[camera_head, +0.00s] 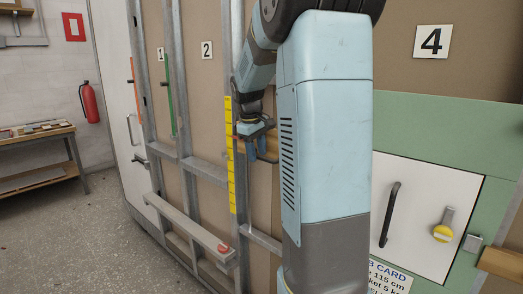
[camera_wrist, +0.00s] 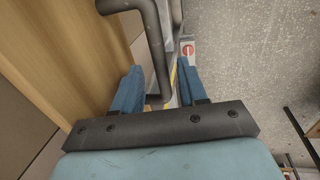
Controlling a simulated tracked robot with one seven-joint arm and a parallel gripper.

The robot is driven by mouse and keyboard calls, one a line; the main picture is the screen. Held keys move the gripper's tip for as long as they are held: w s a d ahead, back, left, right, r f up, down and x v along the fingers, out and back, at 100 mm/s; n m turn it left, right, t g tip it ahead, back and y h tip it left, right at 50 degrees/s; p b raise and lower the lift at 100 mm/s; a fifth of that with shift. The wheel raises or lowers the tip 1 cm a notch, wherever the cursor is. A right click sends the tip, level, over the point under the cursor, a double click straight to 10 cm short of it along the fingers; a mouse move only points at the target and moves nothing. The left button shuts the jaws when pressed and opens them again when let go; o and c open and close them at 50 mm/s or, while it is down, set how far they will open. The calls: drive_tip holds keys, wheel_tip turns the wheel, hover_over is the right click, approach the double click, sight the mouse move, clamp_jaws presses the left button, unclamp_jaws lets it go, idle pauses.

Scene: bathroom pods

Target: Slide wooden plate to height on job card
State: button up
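The wooden plate (camera_head: 240,146) is on the wall framing beside a yellow height scale (camera_head: 231,190), partly hidden by my gripper and arm. In the wrist view, its wood face (camera_wrist: 60,40) fills the upper left, and its bent black handle (camera_wrist: 150,35) reaches down between my fingers. My gripper (camera_head: 259,148) is at the plate; in the wrist view (camera_wrist: 160,72) its blue fingers stand apart on either side of the handle, with gaps showing. The job card (camera_head: 390,278) at the lower right shows "115 cm"; my arm hides part of it.
A white door (camera_head: 425,210) with a black handle and yellow knob is at right. A metal rail (camera_head: 190,222) with a red piece juts out at lower left. A workbench (camera_head: 38,150) and fire extinguisher (camera_head: 88,101) stand further left. Open floor (camera_head: 85,225) lies between.

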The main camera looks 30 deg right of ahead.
wheel_tip(320, 180, up, 13)
drive_tip(key=a, duration=0.2)
drive_tip(key=shift+s+a+r, duration=0.2)
drive_tip(key=shift+s+a, duration=0.15)
drive_tip(key=shift+s, duration=0.05)
drive_tip(key=shift+s, duration=0.1)
idle(0.5)
drive_tip(key=s+a+f+m+t, duration=0.1)
drive_tip(key=s+a+f, duration=0.2)
drive_tip(key=s+a, duration=0.2)
drive_tip(key=s+a+f+m+t+y, duration=0.1)
drive_tip(key=s+a+f, duration=0.3)
drive_tip(key=s, duration=0.8)
drive_tip(key=s+a+f+m+t+y, duration=0.1)
drive_tip(key=s+a+f+t, duration=0.1)
drive_tip(key=s+a, duration=0.5)
drive_tip(key=shift+s+f+m+t, duration=0.3)
drive_tip(key=shift+s+f+t, duration=0.1)
drive_tip(key=shift+s+f, duration=0.3)
drive_tip(key=shift+s, duration=0.1)
